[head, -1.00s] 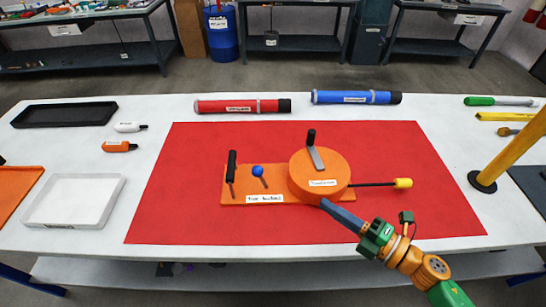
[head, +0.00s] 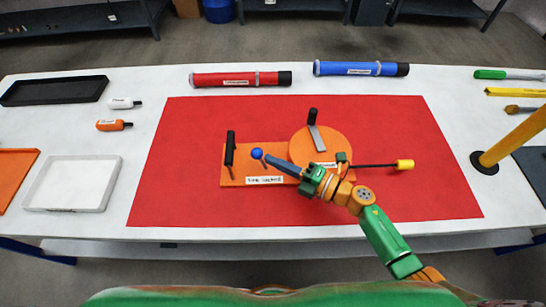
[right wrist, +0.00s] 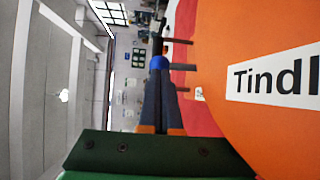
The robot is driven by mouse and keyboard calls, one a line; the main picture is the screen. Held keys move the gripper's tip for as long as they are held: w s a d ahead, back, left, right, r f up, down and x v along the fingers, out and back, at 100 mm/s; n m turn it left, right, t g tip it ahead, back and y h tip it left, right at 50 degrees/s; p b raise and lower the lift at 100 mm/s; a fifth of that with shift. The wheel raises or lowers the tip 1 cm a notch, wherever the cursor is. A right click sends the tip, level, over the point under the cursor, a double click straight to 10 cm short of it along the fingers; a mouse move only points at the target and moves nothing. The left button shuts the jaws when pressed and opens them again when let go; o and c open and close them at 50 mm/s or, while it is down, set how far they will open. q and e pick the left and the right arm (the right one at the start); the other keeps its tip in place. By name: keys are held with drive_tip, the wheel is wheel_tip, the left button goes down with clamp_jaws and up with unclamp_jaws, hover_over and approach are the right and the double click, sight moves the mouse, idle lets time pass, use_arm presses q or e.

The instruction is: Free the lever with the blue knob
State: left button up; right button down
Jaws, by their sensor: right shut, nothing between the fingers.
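The blue knob (head: 257,153) tops a short lever on the orange base plate (head: 228,178), between a black-handled lever (head: 230,148) and the round orange drum (head: 315,143). My right gripper (head: 268,158) is shut and empty, its dark blue fingers pointing left with the tips close to the knob's right side. In the right wrist view, the knob (right wrist: 158,63) shows just beyond the fingertips (right wrist: 162,78). I cannot tell whether they touch it. The lever's stem is mostly hidden behind the fingers there. My left gripper is out of view.
A crank with a black grip (head: 313,116) stands on the drum. A yellow-tipped rod (head: 404,166) sticks out right, near my forearm. Red (head: 240,79) and blue (head: 360,69) tubes lie behind the red mat (head: 200,120). A yellow post (head: 515,140) stands at the right.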

sight(260, 160)
drive_tip(key=shift+w+a, duration=0.1)
drive_tip(key=shift+a, duration=0.2)
drive_tip(key=shift+w, duration=0.1)
drive_tip(key=shift+w+a+r+g+h+p, duration=0.1)
drive_tip(key=shift+a+r+g+h+p, duration=0.2)
drive_tip(key=shift+p, duration=0.35)
drive_tip(key=shift+w+a+r+p, duration=0.1)
drive_tip(key=shift+a+p, duration=0.3)
drive_tip(key=shift+p, duration=0.2)
drive_tip(key=shift+a+f+b, duration=0.3)
drive_tip(key=shift+a+f, duration=0.05)
drive_tip(key=shift+f, duration=0.05)
